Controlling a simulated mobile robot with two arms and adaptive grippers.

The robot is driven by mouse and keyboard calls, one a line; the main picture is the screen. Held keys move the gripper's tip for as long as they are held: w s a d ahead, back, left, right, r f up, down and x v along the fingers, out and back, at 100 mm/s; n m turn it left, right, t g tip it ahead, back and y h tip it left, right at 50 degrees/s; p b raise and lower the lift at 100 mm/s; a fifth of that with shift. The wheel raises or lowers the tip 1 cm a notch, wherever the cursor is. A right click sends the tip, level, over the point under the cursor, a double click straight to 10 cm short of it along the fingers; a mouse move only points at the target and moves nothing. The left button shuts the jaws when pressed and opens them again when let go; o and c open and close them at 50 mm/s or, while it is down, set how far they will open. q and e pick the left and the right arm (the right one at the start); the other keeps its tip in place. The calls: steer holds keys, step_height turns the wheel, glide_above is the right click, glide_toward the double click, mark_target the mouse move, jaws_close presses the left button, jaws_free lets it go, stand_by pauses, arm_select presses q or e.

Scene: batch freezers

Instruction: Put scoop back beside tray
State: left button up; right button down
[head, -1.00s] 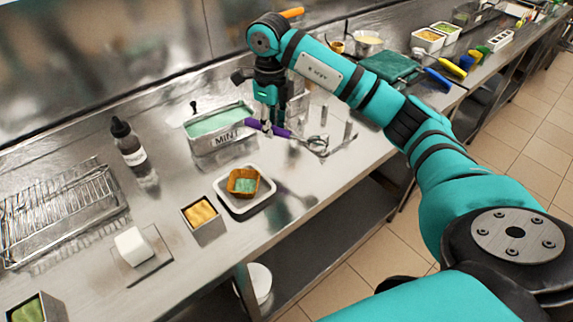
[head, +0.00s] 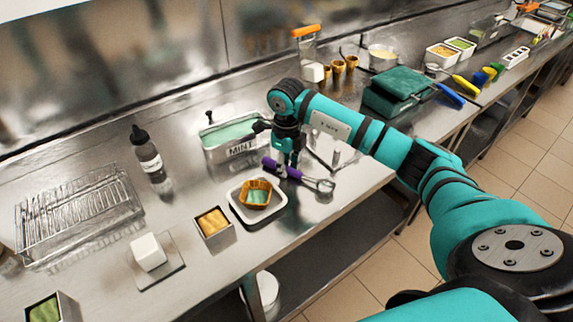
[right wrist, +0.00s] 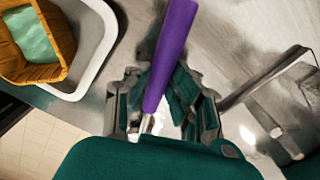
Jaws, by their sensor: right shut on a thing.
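The scoop has a purple handle (head: 281,170) and a round metal head (head: 321,186). My right gripper (head: 289,158) points down and is shut on the scoop's handle. In the right wrist view the purple handle (right wrist: 172,55) stands between the fingers (right wrist: 163,103). The scoop's head points right, low over the counter; I cannot tell whether it touches. A white tray (head: 238,212) with a waffle bowl of green ice cream (head: 257,193) lies just left of the scoop. The tray's rim (right wrist: 103,55) also shows at the wrist view's upper left. My left gripper is not in view.
A metal tub marked MINT (head: 228,150) stands behind the tray. A metal wire holder (head: 318,155) stands behind the scoop. A square container of wafers (head: 213,224) is left of the tray. The counter right of the tray toward its front edge is clear.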

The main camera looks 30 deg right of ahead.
steer(key=c, duration=1.2)
jaws_free()
steer(key=shift+f, duration=0.15)
steer(key=shift+r, duration=0.5)
step_height(320, 180, up, 11)
steer(key=b, duration=0.2)
steer(key=shift+r+b, duration=0.2)
steer(key=shift+b, duration=0.2)
steer(key=shift+f, duration=0.1)
